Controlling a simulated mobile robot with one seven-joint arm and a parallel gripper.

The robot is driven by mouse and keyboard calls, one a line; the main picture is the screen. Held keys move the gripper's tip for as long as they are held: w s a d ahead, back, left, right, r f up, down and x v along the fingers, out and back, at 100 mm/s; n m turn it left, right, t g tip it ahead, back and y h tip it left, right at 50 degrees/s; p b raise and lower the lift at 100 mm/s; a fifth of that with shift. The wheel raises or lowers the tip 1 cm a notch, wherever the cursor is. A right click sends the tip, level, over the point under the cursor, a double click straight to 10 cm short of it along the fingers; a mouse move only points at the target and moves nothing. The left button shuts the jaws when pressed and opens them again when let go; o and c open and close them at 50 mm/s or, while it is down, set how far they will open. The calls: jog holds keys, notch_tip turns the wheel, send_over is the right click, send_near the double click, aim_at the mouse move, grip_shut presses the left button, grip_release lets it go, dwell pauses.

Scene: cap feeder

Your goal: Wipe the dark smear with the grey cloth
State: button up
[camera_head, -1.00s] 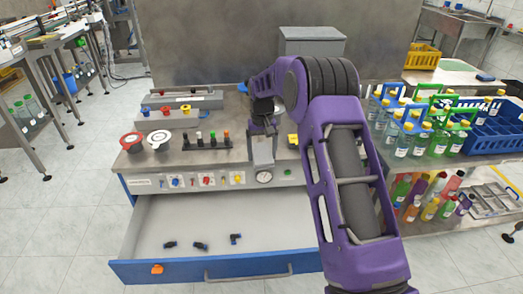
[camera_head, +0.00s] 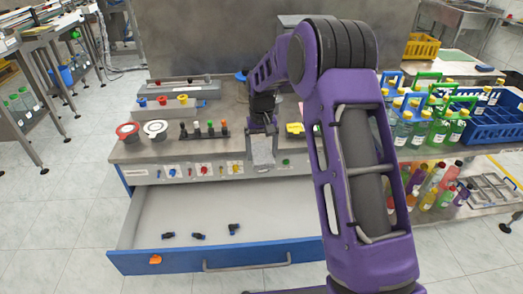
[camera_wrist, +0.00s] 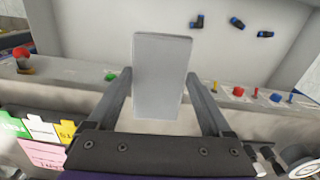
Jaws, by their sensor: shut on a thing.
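My gripper (camera_wrist: 160,95) is shut on a light grey, flat rectangular piece, which I take for the grey cloth (camera_wrist: 161,70). The cloth stands out beyond the fingertips in the wrist view. In the head view my gripper (camera_head: 262,128) points down at the front edge of the workbench, and the cloth (camera_head: 263,152) hangs in front of the control panel. I cannot tell whether the cloth touches anything. I cannot make out the dark smear in either view; my arm and the cloth hide part of the bench.
A blue-fronted drawer (camera_head: 215,257) stands open below, with three small black-and-blue fittings in it. A red-rimmed cup (camera_head: 128,130), a white-rimmed cup (camera_head: 155,128) and a row of coloured pegs stand on the bench. Bottle carriers and a blue crate (camera_head: 490,122) are at right.

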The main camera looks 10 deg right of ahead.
aim_at(261, 154)
notch_tip(261, 154, up, 6)
jog(key=p, duration=0.4)
jog(key=shift+r, duration=0.1)
dwell(0.4)
notch_tip(261, 154, up, 3)
jog(key=shift+f, duration=0.1)
dwell(0.7)
jog(key=s+d+f, duration=0.3)
jog(key=s, duration=0.4)
jog(key=s+d+f, duration=0.4)
jog(key=s, duration=0.4)
jog(key=shift+f+m, duration=0.15)
jog(key=shift+m, duration=0.25)
